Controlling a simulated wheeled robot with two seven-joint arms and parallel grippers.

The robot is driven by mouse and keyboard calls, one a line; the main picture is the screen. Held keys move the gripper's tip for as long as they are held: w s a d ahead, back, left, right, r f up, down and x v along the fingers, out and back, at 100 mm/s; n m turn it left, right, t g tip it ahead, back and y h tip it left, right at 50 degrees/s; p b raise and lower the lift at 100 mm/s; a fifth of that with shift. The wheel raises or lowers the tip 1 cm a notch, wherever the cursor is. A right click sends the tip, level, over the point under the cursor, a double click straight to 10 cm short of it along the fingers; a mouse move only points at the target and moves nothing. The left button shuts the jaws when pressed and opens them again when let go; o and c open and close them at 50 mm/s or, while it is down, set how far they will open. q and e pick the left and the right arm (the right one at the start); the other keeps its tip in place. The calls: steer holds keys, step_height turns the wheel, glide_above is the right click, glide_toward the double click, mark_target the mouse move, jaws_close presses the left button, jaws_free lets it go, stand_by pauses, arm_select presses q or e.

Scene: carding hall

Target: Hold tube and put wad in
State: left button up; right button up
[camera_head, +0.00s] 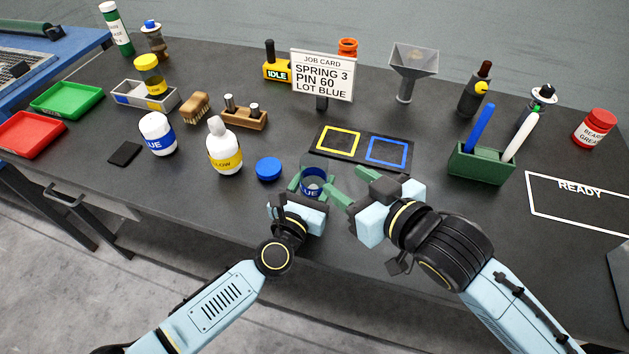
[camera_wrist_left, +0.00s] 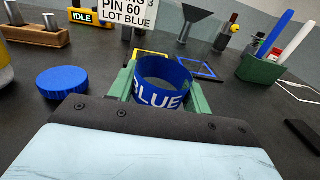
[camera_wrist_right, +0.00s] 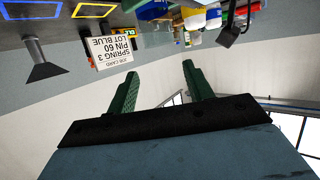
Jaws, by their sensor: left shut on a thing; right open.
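The tube (camera_head: 313,186) is a short open-topped container with a blue band lettered BLUE. My left gripper (camera_wrist_left: 162,92) is shut on it, with green fingers on both sides, near the table's front edge. It stands upright and its mouth faces up in the left wrist view. Its blue cap (camera_head: 268,168) lies on the table to the left, also in the left wrist view (camera_wrist_left: 62,82). My right gripper (camera_head: 336,187) is open and empty just right of the tube, and its spread fingers show in the right wrist view (camera_wrist_right: 158,85). I cannot make out a wad.
White bottles with blue (camera_head: 158,134) and yellow (camera_head: 224,148) labels stand left of the cap. Behind the grippers lies a dark mat with yellow and blue squares (camera_head: 364,147). A green holder (camera_head: 480,166) stands right, a funnel (camera_head: 412,70) and job card (camera_head: 322,75) behind.

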steer(key=shift+r+v, duration=0.2)
steer(key=shift+v, duration=0.75)
steer(key=shift+w, duration=0.1)
arm_select(q)
steer(key=o, duration=1.4)
steer(key=shift+f, duration=0.1)
steer(key=shift+o, duration=0.2)
steer(key=shift+s, duration=0.1)
